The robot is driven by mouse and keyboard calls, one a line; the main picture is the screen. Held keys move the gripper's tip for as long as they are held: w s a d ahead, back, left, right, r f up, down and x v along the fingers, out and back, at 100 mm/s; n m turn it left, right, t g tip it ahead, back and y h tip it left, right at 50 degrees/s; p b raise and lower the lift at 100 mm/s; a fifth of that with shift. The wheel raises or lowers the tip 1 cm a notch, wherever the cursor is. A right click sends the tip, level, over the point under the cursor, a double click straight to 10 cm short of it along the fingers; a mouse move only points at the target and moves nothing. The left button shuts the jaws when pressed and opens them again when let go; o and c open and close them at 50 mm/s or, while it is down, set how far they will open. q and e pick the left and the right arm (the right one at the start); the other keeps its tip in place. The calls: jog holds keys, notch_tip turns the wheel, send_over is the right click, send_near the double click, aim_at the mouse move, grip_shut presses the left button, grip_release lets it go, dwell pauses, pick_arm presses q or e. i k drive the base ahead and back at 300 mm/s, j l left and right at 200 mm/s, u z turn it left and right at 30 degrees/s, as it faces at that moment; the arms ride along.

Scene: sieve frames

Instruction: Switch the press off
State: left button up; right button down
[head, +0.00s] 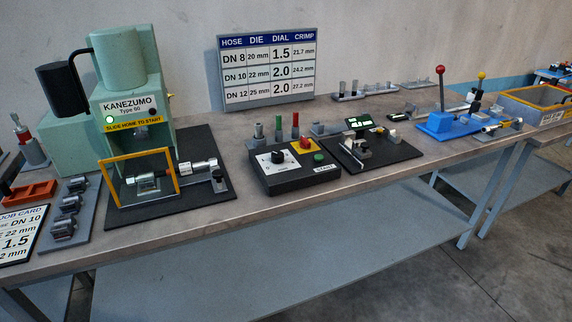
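The press (120,60) is a pale green machine at the left of the bench, labelled KANEZUMO Type 60. A green lamp (111,120) on its front is lit. A small dark round part (152,112) sits to the right of the lamp, below the name plate. A yellow frame (141,157) stands in front of the press, with a silver cylindrical part beside it. A black control box (296,179) to the right carries a black dial knob (278,157), a red button (304,142) on a yellow plate and a green button (318,157). Neither gripper is in view.
The grey-brown bench (225,212) has bare strips along its front edge. A chart (268,66) stands at the back. A black stand with a lit green display (358,123), a blue fixture (446,126) and a yellow-rimmed crate (539,98) are farther right. A job card (18,236) lies at the left.

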aim_at(305, 144)
jog(key=i+l+z, duration=0.45)
jog(key=i, duration=0.35)
